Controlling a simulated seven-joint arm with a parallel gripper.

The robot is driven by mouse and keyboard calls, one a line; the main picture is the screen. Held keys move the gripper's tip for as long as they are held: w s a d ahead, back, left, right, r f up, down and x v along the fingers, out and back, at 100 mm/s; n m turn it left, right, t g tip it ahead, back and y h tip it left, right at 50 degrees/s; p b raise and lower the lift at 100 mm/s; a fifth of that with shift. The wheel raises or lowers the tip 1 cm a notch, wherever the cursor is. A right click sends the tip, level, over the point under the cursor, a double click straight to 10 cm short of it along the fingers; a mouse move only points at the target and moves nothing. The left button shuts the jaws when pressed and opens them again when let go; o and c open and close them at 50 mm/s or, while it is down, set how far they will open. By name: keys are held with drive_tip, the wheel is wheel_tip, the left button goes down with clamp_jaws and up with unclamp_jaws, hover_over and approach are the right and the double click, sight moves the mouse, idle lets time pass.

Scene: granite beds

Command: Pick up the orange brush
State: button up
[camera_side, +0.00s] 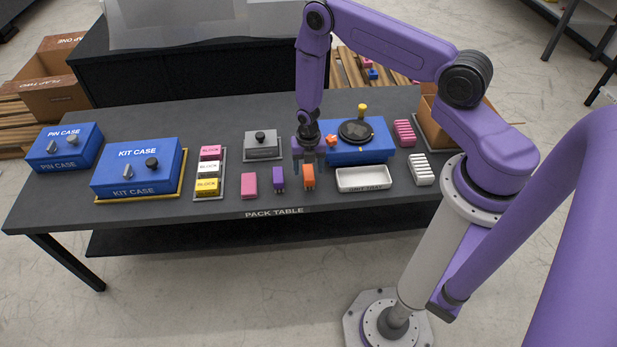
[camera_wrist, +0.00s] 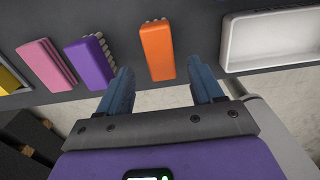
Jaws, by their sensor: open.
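The orange brush (camera_side: 309,177) lies near the front edge of the pack table, between the purple brush and the white tray. In the wrist view the orange brush (camera_wrist: 157,52) shows its smooth orange back, with pale bristles at its far end. My gripper (camera_side: 308,163) is above and close to the orange brush in the side view. In the wrist view my gripper (camera_wrist: 163,85) has two blue fingers spread apart, with the brush lying ahead of the gap between them. Nothing is held. Whether a finger touches the brush cannot be told.
A white tray (camera_side: 363,187) stands close on the right. A blue box with a round dark top (camera_side: 340,154) stands behind. The table's front edge (camera_side: 220,218) is near.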

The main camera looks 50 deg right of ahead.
sight(309, 172)
drive_tip(key=f, duration=0.3)
drive_tip(key=shift+w+d+f, duration=0.2)
drive_tip(key=shift+d+f, duration=0.15)
drive_tip(key=shift+f, duration=0.75)
drive_tip(key=c, duration=1.1)
